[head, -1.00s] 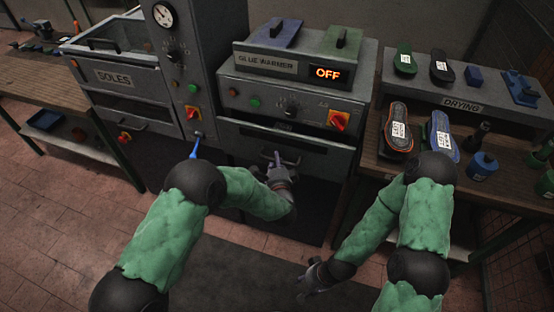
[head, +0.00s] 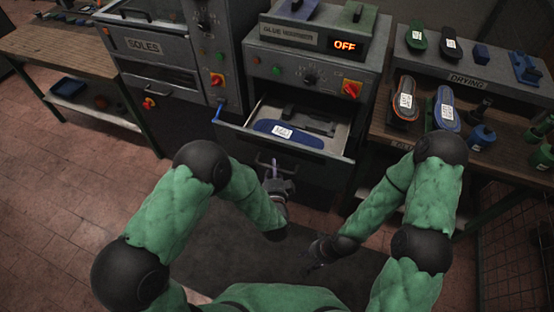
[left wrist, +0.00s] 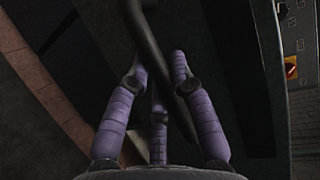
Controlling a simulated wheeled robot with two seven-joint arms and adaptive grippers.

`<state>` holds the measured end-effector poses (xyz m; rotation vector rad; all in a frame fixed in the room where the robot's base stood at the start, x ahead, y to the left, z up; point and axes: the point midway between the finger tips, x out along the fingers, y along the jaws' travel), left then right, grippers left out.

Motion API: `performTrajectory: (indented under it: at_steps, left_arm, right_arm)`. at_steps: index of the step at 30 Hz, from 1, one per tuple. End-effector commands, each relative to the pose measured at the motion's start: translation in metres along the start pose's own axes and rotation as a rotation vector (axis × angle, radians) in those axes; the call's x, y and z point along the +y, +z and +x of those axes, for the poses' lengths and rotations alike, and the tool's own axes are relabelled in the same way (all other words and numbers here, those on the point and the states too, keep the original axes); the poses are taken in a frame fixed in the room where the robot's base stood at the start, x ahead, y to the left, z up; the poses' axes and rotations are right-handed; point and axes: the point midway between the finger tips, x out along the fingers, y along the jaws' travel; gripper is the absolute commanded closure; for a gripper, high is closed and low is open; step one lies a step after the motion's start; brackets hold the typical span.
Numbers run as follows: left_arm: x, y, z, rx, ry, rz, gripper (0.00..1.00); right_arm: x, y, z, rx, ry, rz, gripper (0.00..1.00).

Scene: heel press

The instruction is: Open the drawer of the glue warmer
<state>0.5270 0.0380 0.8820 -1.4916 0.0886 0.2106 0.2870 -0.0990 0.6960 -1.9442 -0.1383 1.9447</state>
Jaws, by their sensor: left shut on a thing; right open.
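The glue warmer (head: 310,72) stands at the back centre, with its display reading OFF. Its drawer (head: 340,168) is pulled out toward me; a blue sole (head: 288,133) with a white label and a dark flat piece lie inside. My left gripper (head: 270,168) is at the drawer front, shut on the dark bar handle (left wrist: 165,70), which runs between its purple fingers in the left wrist view (left wrist: 158,85). The handle is mostly hidden in the head view. My right gripper (head: 315,258) is open and empty, low in front of the warmer, away from the drawer.
The machine labelled SOLES (head: 160,60) stands left of the warmer. On the right, a bench carries the DRYING rack (head: 465,78), several soles and bottles. A workbench (head: 50,48) is at far left. The dark floor mat (head: 240,235) before the warmer is clear.

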Motion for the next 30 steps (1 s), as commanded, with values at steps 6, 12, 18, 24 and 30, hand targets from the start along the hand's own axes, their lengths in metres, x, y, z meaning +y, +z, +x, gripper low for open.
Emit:
performTrajectory:
  at_steps: [6, 12, 18, 24, 30]
  left_arm:
    - [0.0021, 0.0024, -0.0055, 0.000, 0.001, 0.001, 1.00]
    - [0.0022, 0.0024, -0.0054, 0.000, 0.002, 0.001, 1.00]
    - [0.0021, 0.0023, -0.0053, 0.000, 0.002, 0.001, 0.51]
    - [0.0016, 0.0022, -0.0051, 0.000, 0.001, 0.000, 0.51]
    - [0.0010, 0.0015, -0.0111, 0.002, 0.000, 0.000, 0.51]
  right_arm:
    - [-0.0004, 0.0003, -0.0012, 0.000, 0.000, 0.000, 0.55]
    - [-0.0004, 0.0004, -0.0011, -0.001, 0.000, 0.000, 0.55]
    - [-0.0004, 0.0004, -0.0011, -0.001, 0.000, 0.000, 0.55]
    - [-0.0004, 0.0004, -0.0011, -0.001, 0.000, 0.000, 0.55]
    - [-0.0004, 0.0003, -0.0011, 0.000, 0.000, 0.000, 0.55]
